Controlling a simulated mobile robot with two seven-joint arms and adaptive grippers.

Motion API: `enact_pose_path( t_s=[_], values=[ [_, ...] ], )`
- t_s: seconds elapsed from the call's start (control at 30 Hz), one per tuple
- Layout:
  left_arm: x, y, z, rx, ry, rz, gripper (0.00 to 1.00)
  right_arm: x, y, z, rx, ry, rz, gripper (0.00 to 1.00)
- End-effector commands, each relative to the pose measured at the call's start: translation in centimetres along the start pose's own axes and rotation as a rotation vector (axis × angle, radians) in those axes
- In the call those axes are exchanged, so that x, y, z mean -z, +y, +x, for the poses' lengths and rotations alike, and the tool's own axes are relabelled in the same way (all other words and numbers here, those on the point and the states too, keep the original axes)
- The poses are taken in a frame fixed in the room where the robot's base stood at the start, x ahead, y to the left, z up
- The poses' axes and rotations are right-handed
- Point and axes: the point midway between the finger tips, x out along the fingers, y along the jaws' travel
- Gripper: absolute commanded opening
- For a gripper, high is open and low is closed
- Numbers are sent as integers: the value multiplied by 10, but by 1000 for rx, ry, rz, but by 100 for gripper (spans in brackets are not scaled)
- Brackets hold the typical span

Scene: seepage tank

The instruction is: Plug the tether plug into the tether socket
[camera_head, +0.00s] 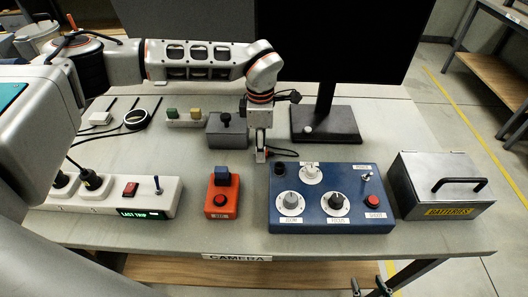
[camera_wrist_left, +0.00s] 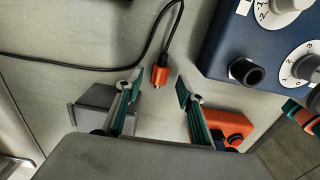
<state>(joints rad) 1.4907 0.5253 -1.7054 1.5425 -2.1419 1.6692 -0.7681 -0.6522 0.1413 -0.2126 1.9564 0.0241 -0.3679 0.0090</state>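The tether plug, a small orange block (camera_wrist_left: 160,75) on a thin black cable, lies on the table in the left wrist view. My left gripper (camera_wrist_left: 159,86) is open, one finger on each side of the plug with a gap to both. I cannot tell how far above it the fingertips are. In the head view my left gripper (camera_head: 261,152) points down just left of the blue panel (camera_head: 325,232), mostly hiding the plug. The tether socket looks to be the black ring (camera_head: 279,168) at the panel's back left corner, also in the left wrist view (camera_wrist_left: 246,72). My right gripper (camera_head: 370,288) appears open and empty at the bottom edge.
A grey box with a black knob (camera_head: 227,134) and an orange button box (camera_head: 221,201) flank the left gripper. A monitor stand (camera_head: 325,125) is behind. A metal batteries case (camera_head: 440,200) is right of the panel. A power strip (camera_head: 115,205) is at left.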

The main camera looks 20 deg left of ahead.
Motion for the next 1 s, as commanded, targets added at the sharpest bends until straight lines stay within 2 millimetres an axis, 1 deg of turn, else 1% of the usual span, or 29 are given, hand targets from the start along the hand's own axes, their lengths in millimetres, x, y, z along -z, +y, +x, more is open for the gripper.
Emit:
enact_pose_path(
  t_s=[0.03, 0.13, 0.37, 0.4, 0.47, 0.5, 0.53, 0.87, 1.0],
  values=[
    [0, 0, 6, 1, 0, -1, 38, 3, 1, 0, -1, 4, 0, 40],
    [0, 0, 13, 0, 0, 0, 38, 7, 2, 0, -2, 11, -1, 40],
    [0, 1, 15, -1, 0, 0, 38, 10, 2, 0, -3, 15, 0, 40],
    [0, 0, 15, -1, 0, -1, 35, 10, 2, 0, -3, 15, 0, 40],
    [0, 0, 15, -1, 0, -1, 20, 9, 2, 0, -3, 15, 0, 40],
    [0, 0, 15, -1, 0, -1, 10, 9, 2, 0, -3, 14, 0, 40],
    [0, 0, 15, -1, 0, -1, 3, 9, 2, 0, -3, 14, 0, 40],
    [0, 1, 14, -1, 0, -1, 3, 5, 1, 1, -2, 7, 1, 40],
    [0, 1, 10, -2, -1, -1, 3, 4, 1, 1, -2, 6, 1, 40]
  ],
)
